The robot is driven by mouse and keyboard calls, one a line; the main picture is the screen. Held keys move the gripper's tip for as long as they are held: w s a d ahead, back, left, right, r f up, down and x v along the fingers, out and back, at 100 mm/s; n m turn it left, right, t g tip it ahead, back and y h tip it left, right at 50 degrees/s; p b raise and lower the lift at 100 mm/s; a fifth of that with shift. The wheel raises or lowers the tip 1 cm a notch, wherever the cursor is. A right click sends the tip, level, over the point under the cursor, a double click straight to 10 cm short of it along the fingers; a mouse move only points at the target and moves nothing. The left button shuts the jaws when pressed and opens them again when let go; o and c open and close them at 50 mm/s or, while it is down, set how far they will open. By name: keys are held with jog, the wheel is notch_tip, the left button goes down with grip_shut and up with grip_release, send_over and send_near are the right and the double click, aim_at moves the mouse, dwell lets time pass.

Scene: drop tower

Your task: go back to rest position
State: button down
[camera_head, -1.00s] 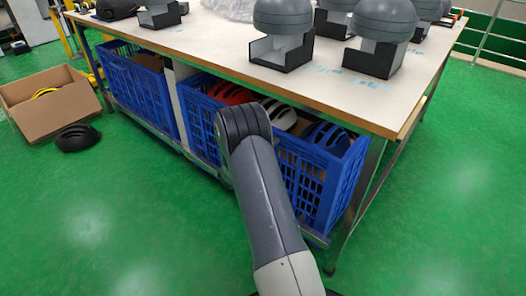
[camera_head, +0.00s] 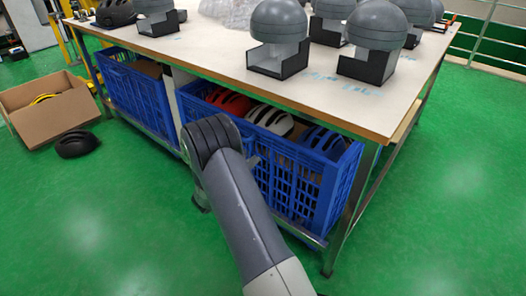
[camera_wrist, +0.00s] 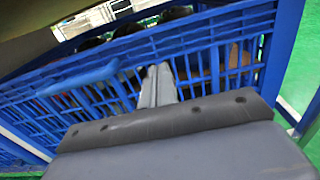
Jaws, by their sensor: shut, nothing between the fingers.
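My gripper shows in the wrist view (camera_wrist: 158,85), its two grey fingers together with nothing between them. It points at the slatted side of a blue crate (camera_wrist: 215,40) that fills much of that view; I cannot tell whether the fingers touch it. The same side of the table holds a blue crate (camera_head: 310,190) with red, white and blue helmets on the shelf below the tabletop.
The table (camera_head: 215,60) carries several grey domed headforms on black stands. Another blue crate (camera_head: 135,95) is at left. A cardboard box (camera_head: 55,115) and a black helmet (camera_head: 77,144) lie on the green floor at left. The floor in front and at right is clear.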

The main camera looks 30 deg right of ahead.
aim_at(275, 144)
jog(key=v, duration=0.4)
jog(key=shift+p, duration=0.3)
jog(key=b+x, duration=0.2)
jog(key=x, duration=1.2)
jog(key=shift+b, duration=0.35)
jog(key=shift+f, duration=0.1)
